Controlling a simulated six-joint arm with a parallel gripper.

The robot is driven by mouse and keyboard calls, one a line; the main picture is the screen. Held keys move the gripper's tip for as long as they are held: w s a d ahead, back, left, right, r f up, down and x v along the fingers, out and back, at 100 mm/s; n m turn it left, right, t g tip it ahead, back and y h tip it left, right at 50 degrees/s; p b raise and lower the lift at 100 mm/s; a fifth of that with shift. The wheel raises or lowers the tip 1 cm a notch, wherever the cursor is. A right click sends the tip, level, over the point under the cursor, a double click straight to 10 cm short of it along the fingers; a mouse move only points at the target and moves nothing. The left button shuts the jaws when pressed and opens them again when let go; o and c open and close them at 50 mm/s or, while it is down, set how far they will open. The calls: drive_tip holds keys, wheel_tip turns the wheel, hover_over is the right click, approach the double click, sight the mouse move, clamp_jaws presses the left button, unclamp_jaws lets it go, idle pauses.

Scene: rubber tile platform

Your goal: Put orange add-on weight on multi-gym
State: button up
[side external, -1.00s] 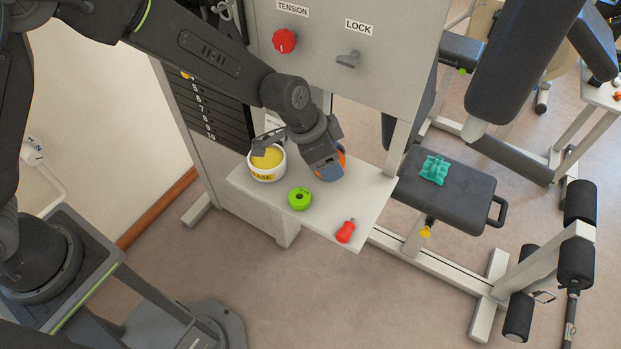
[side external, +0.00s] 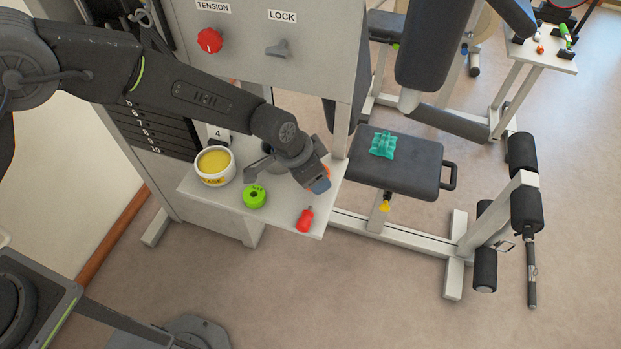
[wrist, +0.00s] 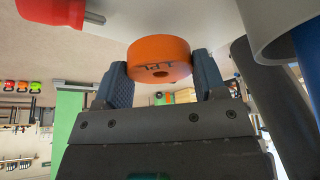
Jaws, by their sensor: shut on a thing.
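The orange add-on weight (wrist: 160,60) is a round disc with dark lettering and a centre hole. In the wrist view it sits between both fingertips of my gripper (wrist: 163,80), which is shut on it. In the side view my gripper (side external: 319,180) is over the right part of the shelf, and only a sliver of the orange weight (side external: 327,171) shows behind the fingers. Whether the weight touches the shelf is unclear. The multi-gym (side external: 255,70) has a grey panel with a red tension knob, a lock handle and a numbered weight stack (side external: 158,130).
On the white shelf (side external: 225,202) are a white bowl with yellow contents (side external: 214,168), a green disc (side external: 255,196), a red object (side external: 305,219) and a grey cup (side external: 274,158) partly behind my arm. A padded seat with a teal item (side external: 383,145) stands to the right.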

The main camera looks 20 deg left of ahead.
drive_tip(key=shift+f, duration=1.55)
drive_tip(key=shift+f, duration=0.15)
drive_tip(key=o, duration=1.4)
drive_tip(key=v, duration=1.2)
drive_tip(key=shift+r, duration=0.2)
